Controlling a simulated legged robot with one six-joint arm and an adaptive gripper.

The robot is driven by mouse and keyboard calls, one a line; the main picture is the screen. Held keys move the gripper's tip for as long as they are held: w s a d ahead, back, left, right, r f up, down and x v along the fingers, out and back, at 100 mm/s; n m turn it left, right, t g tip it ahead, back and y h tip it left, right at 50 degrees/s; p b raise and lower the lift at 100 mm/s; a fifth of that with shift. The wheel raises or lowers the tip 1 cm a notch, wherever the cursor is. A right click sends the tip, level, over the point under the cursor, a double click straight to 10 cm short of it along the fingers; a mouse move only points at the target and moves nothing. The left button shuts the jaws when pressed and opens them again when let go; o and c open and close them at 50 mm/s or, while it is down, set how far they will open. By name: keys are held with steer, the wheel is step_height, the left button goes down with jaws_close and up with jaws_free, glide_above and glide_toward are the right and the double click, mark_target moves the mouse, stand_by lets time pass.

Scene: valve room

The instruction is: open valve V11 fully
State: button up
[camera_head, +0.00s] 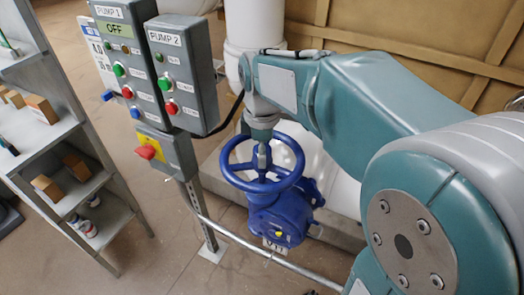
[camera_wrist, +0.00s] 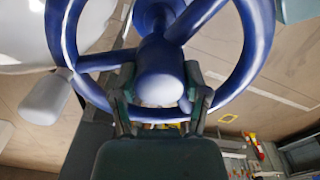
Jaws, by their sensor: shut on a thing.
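My gripper (camera_head: 262,158) reaches down from above onto the middle of the wheel in the head view. In the wrist view, my gripper (camera_wrist: 158,88) has its two dark fingers on either side of the hub (camera_wrist: 158,75) of the handwheel, shut on it. The wheel's spokes and rim spread around the fingers. Their exact contact is partly hidden in the head view.
Control boxes labelled PUMP 1 (camera_head: 125,60) and PUMP 2 (camera_head: 183,75) stand left of the valve, with a red switch (camera_head: 148,151) below. A horizontal pipe (camera_head: 260,246) runs in front of the valve. Shelves (camera_head: 85,185) hold small boxes at far left. Floor between is clear.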

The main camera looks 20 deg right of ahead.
steer(key=n, duration=0.6)
stand_by(0.3)
steer(key=o, duration=1.3)
steer(key=shift+c, duration=0.2)
steer(key=shift+r, duration=3.25)
